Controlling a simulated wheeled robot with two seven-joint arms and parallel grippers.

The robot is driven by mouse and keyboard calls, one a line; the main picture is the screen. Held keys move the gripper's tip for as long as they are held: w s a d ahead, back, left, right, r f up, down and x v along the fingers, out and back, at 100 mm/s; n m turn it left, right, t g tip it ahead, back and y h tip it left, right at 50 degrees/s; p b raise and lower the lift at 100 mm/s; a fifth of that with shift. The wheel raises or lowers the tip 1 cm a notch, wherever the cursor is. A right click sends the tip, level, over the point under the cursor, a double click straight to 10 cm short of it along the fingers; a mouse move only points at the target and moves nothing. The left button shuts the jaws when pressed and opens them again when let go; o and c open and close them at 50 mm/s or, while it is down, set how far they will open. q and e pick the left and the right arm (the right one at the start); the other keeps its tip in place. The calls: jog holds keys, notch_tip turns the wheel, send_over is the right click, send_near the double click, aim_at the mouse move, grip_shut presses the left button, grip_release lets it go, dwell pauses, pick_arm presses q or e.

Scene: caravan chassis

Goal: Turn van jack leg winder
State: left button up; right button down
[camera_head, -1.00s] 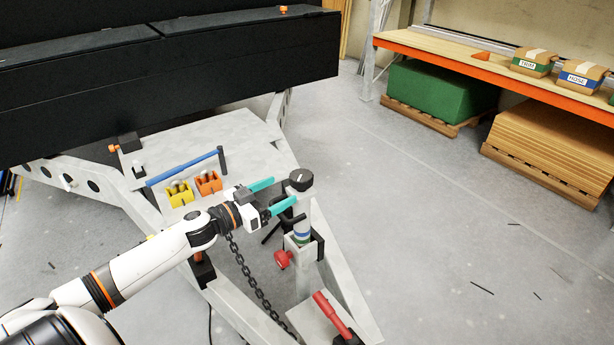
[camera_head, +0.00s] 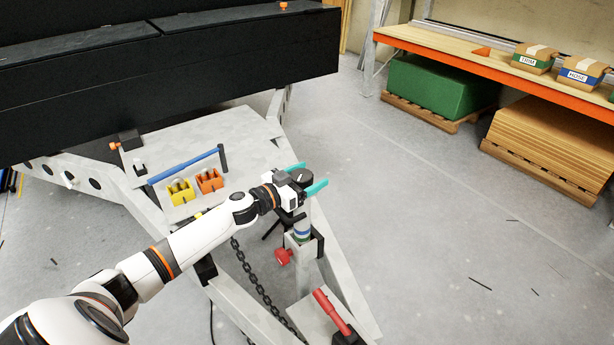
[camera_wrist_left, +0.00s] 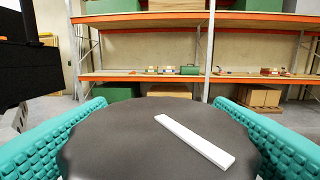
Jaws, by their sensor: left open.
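The jack leg winder (camera_head: 301,178) is a dark round knob with a white bar mark, on top of the upright jack post (camera_head: 302,232) at the front of the white chassis frame. In the left wrist view the winder's top (camera_wrist_left: 130,140) fills the lower middle, with the white bar running diagonally. My left gripper (camera_head: 306,178) is open, with its teal fingers on either side of the winder. In the wrist view a finger shows at each side of the knob; I cannot tell whether they touch it. My right gripper is not in view.
Below the winder are a red knob (camera_head: 283,257), a chain (camera_head: 254,278) and a red-handled lever (camera_head: 331,312). Yellow (camera_head: 181,193) and orange (camera_head: 209,181) holders sit on the frame beside a blue bar (camera_head: 184,167).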

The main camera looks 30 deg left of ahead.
pick_arm(q)
jog(key=c, duration=1)
jog(key=shift+o, duration=0.2)
